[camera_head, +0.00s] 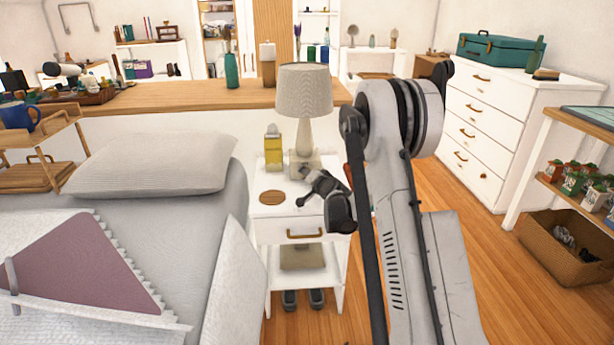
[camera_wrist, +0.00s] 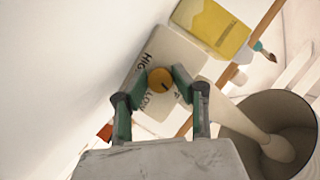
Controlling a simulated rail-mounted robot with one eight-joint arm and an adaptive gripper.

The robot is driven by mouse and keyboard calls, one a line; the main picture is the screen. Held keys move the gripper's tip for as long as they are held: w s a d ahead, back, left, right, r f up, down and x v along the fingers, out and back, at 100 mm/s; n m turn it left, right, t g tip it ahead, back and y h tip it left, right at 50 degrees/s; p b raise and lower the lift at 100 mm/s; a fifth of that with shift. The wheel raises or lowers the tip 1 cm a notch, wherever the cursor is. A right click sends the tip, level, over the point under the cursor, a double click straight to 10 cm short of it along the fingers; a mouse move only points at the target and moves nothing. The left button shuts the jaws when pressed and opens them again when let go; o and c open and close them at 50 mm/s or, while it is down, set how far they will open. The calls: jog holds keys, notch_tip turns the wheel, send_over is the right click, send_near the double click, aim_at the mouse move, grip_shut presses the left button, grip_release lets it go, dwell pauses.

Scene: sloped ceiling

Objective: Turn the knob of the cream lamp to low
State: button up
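The cream lamp (camera_head: 303,100) stands upright on the white nightstand, with a ribbed shade and a pale square base (camera_head: 305,162). In the wrist view its base (camera_wrist: 188,50) carries dark lettering: "HIG" shows at the upper left and "LOW" at the lower left, both partly covered. A round yellow-orange knob (camera_wrist: 161,79) with a dark mark near its lower right edge sits between my fingertips. My gripper (camera_wrist: 161,72) has a finger on each side of it, very close; I cannot tell whether they touch it. In the head view my gripper (camera_head: 304,187) is at the base's front.
A yellow bottle (camera_head: 273,148) stands left of the lamp and also shows close to the base in the wrist view (camera_wrist: 211,27). A round wooden coaster (camera_head: 271,198) lies on the nightstand (camera_head: 265,222). The bed (camera_head: 205,225) is at left; open floor is at right.

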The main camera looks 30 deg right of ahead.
grip_shut()
jog(key=shift+m+t+y, duration=0.6)
jog(key=shift+m+t, duration=0.2)
jog(key=shift+m, duration=0.9)
jog(key=o, duration=0.8)
grip_release()
